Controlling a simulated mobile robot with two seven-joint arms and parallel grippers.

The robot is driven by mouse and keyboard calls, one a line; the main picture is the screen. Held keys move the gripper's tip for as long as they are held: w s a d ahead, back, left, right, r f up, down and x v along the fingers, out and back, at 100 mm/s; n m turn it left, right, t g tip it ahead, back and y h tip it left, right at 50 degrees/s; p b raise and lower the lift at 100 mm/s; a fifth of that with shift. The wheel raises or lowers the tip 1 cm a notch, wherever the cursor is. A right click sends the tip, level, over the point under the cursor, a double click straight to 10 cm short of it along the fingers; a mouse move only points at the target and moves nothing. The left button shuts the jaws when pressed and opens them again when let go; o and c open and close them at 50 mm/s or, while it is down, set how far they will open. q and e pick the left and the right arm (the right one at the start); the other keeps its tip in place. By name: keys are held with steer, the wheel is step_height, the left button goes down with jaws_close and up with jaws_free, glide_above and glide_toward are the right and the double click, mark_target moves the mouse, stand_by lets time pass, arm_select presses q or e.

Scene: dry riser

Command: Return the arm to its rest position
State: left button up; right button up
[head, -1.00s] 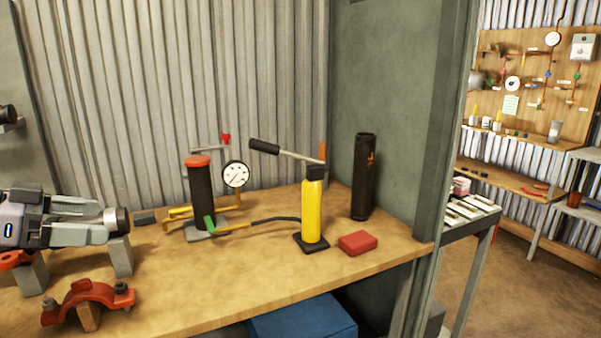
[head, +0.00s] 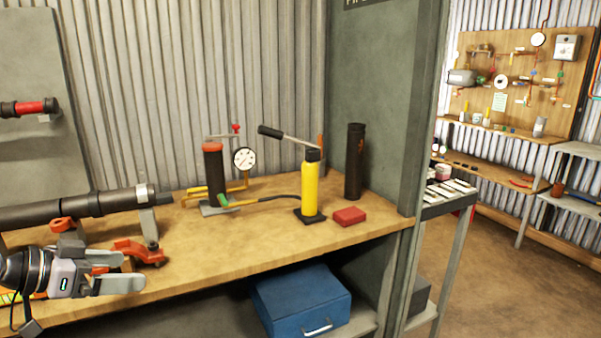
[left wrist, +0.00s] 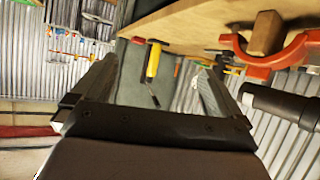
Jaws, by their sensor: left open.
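My left gripper (head: 122,277) is at the lower left of the head view, at the front edge of the wooden bench. Its two grey fingers are apart with nothing between them. In the left wrist view the fingers (left wrist: 155,88) also stand apart and empty. A black pipe (head: 100,204) lies along the bench behind the gripper, on a grey support. An orange clamp (head: 139,251) sits on the bench just beyond the fingers; it also shows in the left wrist view (left wrist: 285,60). My right gripper is not in view.
The wooden bench (head: 250,245) carries a yellow hand pump (head: 311,187), a gauge (head: 245,159), a black cylinder (head: 355,165) and a red block (head: 349,216). A blue toolbox (head: 300,298) is below. A grey post (head: 420,120) stands right. Open floor (head: 490,280) lies beyond it.

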arm_select(q)
steer(key=s+d+f+n+y+p, duration=0.1)
steer(key=s+d+f+n+y, duration=0.2)
steer(key=f, duration=0.7)
steer(key=s+d+f+n, duration=0.15)
steer(key=s+f, duration=0.25)
steer(key=f, duration=0.7)
steer(key=s+d+f+y, duration=0.1)
steer(key=s+d+f, duration=0.1)
steer(key=s, duration=0.3)
steer(key=s+d+f+t+y, duration=0.1)
steer(key=s+d+f, duration=0.1)
steer(key=s, duration=0.4)
steer(key=s+d+f+y+p, duration=0.1)
steer(key=s+d+f, duration=0.2)
steer(key=s, duration=0.3)
steer(key=shift+f+n, duration=0.35)
steer(key=shift+f, duration=0.25)
